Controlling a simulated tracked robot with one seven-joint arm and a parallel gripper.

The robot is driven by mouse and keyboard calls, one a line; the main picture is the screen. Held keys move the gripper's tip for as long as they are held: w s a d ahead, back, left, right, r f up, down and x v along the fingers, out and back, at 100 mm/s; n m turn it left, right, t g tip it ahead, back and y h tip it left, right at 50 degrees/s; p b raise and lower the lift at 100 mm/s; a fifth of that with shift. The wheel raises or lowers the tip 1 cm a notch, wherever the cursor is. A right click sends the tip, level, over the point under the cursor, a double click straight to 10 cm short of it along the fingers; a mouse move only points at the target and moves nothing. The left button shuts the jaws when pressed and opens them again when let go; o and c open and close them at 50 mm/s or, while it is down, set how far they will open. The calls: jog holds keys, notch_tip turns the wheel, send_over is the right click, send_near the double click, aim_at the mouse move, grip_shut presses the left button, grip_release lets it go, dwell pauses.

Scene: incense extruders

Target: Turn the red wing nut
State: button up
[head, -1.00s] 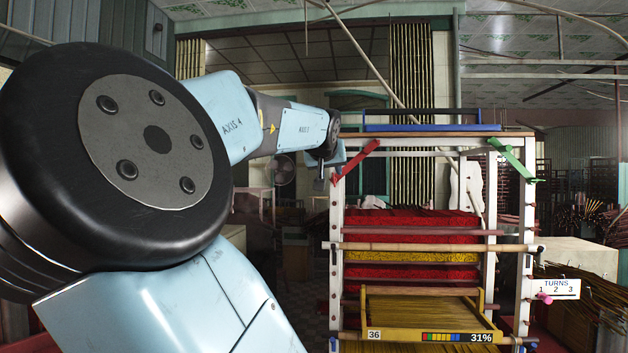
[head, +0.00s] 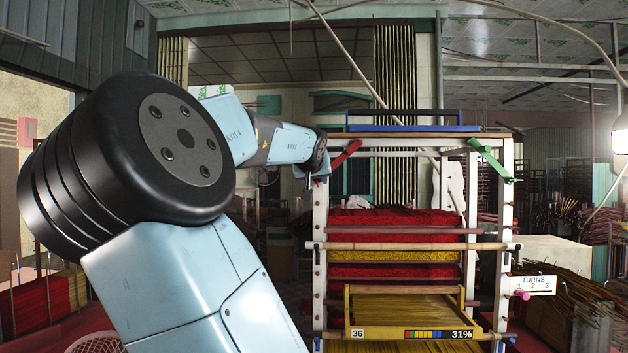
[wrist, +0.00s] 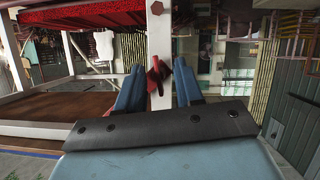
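The red wing nut (head: 346,156) is at the top of the white rack's left post in the head view. In the wrist view the red wing nut (wrist: 158,76) shows on the white post, between the two blue fingers. My gripper (wrist: 158,67) is open, with one finger on each side of the nut and a gap to both. I cannot tell how deep the nut sits between them. In the head view my gripper (head: 308,182) is small, beside the left post, and partly hidden by my wrist.
The white rack (head: 320,250) holds red and yellow incense bundles. A green wing nut (head: 490,158) is on its right post. A pink knob (head: 522,294) is under a TURNS sign (head: 533,284). A blue tray (head: 420,127) lies on top. A brown board (wrist: 60,107) is left in the wrist view.

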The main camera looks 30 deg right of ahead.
jog(key=shift+c, duration=0.4)
grip_shut()
jog(key=shift+a, duration=0.1)
dwell(0.5)
